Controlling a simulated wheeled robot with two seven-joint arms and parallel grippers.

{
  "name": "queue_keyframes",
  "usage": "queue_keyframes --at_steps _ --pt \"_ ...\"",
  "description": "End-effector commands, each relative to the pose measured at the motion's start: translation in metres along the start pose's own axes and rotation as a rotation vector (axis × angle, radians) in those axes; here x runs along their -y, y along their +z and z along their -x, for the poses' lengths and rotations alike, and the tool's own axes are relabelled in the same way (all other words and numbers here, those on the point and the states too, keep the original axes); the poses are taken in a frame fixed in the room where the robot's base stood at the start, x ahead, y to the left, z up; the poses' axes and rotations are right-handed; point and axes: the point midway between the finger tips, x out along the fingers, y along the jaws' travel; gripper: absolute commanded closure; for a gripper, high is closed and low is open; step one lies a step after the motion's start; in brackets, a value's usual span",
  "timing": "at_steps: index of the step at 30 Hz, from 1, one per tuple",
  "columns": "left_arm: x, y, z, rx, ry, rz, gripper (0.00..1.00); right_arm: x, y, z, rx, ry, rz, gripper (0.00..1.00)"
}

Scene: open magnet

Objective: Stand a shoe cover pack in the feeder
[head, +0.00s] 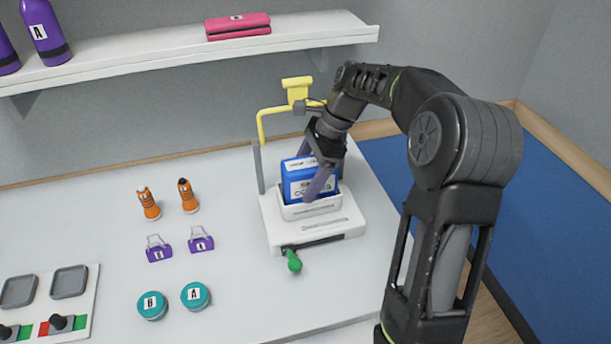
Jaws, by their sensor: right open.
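A blue shoe cover pack (297,187) with a white label stands upright in the white tray of the feeder (283,229). The feeder has a yellow bent frame (297,92) behind it and a green-knobbed lever (293,261) at its front. My right gripper (312,172) is at the pack, with its fingers open. One finger crosses the front right of the pack and hides part of its label. The other finger is partly hidden behind the pack. I cannot tell whether either finger touches it. My left gripper is not in view.
Two orange bottles (189,195), two purple clips (201,239) and two teal round tins (195,296) stand left of the feeder. A control panel (86,313) lies at the lower left. A wall shelf (320,36) holds purple bottles (45,32) and a pink folded pack (238,25).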

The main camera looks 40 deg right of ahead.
Motion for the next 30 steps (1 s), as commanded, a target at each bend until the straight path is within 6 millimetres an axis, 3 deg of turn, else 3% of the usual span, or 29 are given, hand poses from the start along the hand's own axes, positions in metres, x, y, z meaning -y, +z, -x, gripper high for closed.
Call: queue_keyframes --at_steps 8,15,18,30 --pt "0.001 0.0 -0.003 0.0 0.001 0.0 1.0 0.001 -0.001 0.015 0.0 -0.002 0.0 0.2" --pt "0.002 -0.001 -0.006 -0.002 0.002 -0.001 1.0 0.001 -0.001 0.055 0.0 -0.004 0.0 0.2" --pt "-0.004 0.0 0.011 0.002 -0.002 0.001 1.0 0.0 0.002 0.074 0.0 -0.001 -0.002 0.2" --pt "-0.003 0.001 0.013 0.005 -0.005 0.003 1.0 0.0 0.0 0.078 0.0 0.0 0.0 0.2"
